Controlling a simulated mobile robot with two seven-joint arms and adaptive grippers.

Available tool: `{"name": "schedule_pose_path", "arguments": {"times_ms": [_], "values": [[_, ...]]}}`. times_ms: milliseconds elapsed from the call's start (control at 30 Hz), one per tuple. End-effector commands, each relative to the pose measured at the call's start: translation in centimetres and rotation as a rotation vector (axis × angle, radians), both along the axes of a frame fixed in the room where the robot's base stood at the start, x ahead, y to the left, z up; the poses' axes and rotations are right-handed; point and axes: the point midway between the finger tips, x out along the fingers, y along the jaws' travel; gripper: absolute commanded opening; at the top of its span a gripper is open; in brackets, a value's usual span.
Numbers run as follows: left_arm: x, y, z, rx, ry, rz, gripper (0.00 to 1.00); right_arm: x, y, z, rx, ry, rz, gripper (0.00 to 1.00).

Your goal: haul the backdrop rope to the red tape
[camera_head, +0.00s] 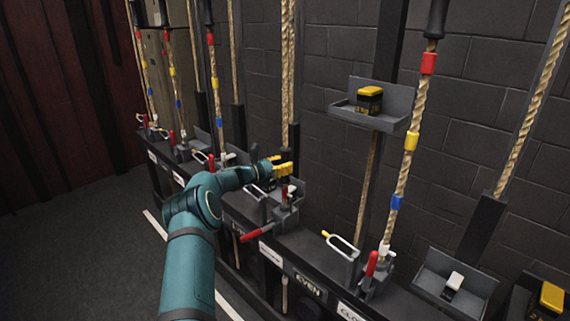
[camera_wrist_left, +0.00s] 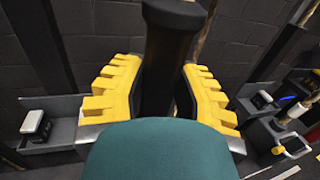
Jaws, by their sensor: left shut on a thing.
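My left gripper (camera_head: 283,168) is in the middle of the head view, its yellow fingers shut around a black sleeve at the middle rope (camera_head: 288,65). In the left wrist view the black sleeve (camera_wrist_left: 170,65) stands upright between the fingers. A small red patch (camera_head: 284,193) shows just below the gripper; I cannot tell for sure whether it is tape. A red lever (camera_head: 257,232) sticks out low to the left from this rope's lock. The white label (camera_head: 270,254) below is too small to read. My right gripper is not in view.
The rope on the right has red (camera_head: 428,63), yellow (camera_head: 411,140) and blue (camera_head: 396,202) tape, with a lock lever (camera_head: 371,264) upright below. A grey shelf (camera_head: 376,118) holds a yellow-black block (camera_head: 369,99). More ropes stand left. The dark floor (camera_head: 80,240) is clear.

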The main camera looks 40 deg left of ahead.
Motion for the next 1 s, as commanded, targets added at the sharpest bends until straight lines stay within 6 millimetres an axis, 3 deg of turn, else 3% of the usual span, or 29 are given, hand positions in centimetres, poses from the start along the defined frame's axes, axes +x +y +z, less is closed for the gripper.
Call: {"name": "schedule_pose_path", "arguments": {"times_ms": [133,167,233,667,1000], "values": [[0.1,-0.1,0.1,-0.001,-0.002,-0.002,0.00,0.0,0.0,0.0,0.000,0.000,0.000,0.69],[0.1,-0.1,0.1,-0.001,-0.002,-0.002,0.35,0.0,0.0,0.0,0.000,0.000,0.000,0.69],[0.1,-0.1,0.1,-0.001,-0.002,-0.002,0.60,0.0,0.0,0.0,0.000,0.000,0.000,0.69],[-0.7,0.3,0.2,0.001,-0.001,0.002,0.62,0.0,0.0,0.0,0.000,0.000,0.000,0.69],[-6.5,2.4,0.2,0.000,-0.001,0.002,0.62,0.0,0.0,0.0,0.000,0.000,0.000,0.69]]}}
